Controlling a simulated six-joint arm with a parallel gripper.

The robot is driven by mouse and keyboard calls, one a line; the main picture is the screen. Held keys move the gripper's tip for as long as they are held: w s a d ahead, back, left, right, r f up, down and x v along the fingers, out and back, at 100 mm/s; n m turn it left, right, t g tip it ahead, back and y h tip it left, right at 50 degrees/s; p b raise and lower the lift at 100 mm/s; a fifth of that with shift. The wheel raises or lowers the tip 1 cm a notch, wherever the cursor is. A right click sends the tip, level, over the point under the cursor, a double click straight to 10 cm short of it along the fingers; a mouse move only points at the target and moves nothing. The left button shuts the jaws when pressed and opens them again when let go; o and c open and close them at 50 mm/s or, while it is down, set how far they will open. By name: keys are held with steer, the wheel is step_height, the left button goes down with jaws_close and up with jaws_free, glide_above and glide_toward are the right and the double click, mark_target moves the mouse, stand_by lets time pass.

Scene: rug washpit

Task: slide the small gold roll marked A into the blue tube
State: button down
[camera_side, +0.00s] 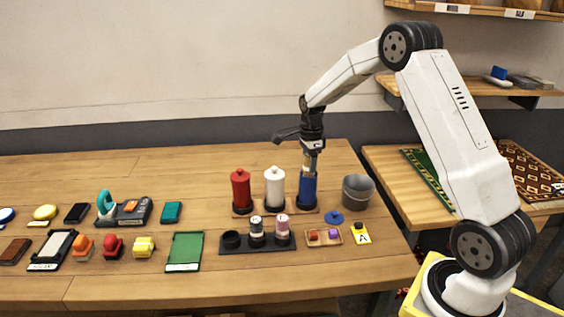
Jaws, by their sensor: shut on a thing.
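The blue tube (308,191) stands upright at the right end of a row of three on a wooden base. My gripper (312,152) points straight down above it. It is shut on the small gold roll (309,164), which is upright in line with the tube. The roll's lower end is at the tube's mouth; I cannot tell how far inside it is. The mark A on the roll is too small to read. A blue lid (335,217) lies on the table in front of the tube.
Red (241,189) and white (275,187) lidded tubes stand to the left. A black rack (257,241) with two rolls, a small wooden tray (323,237) and a yellow-and-white A card (361,234) are in front. A grey bucket (357,191) is close on the right.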

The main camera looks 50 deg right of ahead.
steer(key=shift+f, duration=1.05)
steer(key=shift+c, duration=1.2)
jaws_free()
steer(key=shift+o, duration=0.7)
steer(key=shift+s, duration=0.1)
steer(key=shift+a+f, duration=0.1)
steer(key=shift+f, duration=0.05)
steer(key=shift+r, duration=3.25)
